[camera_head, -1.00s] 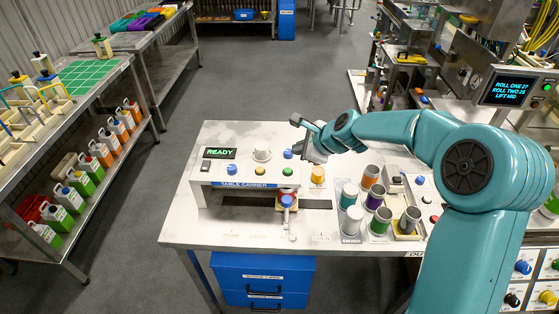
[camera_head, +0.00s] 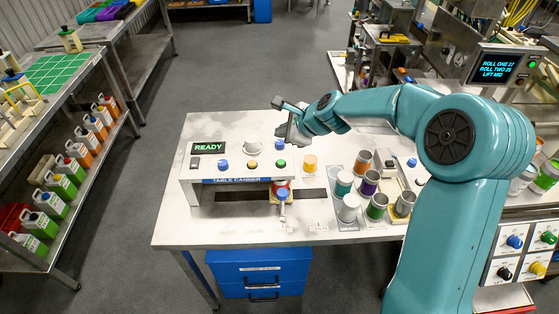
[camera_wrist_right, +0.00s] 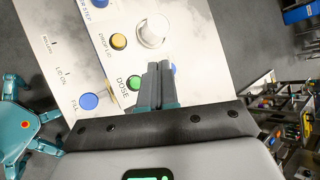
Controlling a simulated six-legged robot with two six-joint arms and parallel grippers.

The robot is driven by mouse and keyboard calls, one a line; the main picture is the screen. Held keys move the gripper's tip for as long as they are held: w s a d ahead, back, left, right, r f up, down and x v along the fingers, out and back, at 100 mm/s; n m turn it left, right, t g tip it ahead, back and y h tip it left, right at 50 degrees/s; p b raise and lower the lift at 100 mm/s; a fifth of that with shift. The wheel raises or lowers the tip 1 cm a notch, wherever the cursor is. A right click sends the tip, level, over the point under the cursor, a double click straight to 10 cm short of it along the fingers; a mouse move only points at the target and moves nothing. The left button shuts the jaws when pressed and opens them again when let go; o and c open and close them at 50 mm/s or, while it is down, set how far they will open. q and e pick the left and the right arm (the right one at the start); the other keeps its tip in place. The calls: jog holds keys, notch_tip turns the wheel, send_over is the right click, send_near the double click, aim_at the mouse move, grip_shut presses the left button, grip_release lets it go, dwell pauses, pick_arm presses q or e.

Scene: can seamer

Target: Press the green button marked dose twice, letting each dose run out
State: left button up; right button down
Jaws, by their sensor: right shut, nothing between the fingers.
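The green dose button (camera_head: 281,163) sits at the right of the front row on the white table canner panel. In the wrist view the green button (camera_wrist_right: 133,82) shows beside the word DOSE. My right gripper (camera_head: 283,131) is shut and empty, above and behind that button in the head view. In the wrist view its fingertips (camera_wrist_right: 159,68) are right of the button, partly over the panel; I cannot tell their height. The canner display (camera_head: 208,148) reads READY. A can (camera_head: 281,185) with red and blue parts is under the canner front. My left gripper is not in view.
A blue button (camera_head: 280,144) is behind the green one; a yellow button (camera_head: 252,164) and another blue button (camera_head: 223,165) are to its left. A white round cup (camera_head: 252,147) stands on the panel. Several cans, such as a white one (camera_head: 349,207), stand at right.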

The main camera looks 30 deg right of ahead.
jog(key=b, duration=0.6)
send_over(283, 164)
notch_tip(283, 164, down, 7)
jog(key=shift+w+f, duration=0.15)
jog(key=shift+f, duration=0.05)
jog(key=shift+d+f+b, duration=0.15)
jog(key=shift+f+b, duration=0.1)
jog(key=shift+b, duration=0.05)
jog(key=shift+f, duration=0.1)
jog(key=shift+a, duration=0.2)
jog(key=shift+d, duration=0.15)
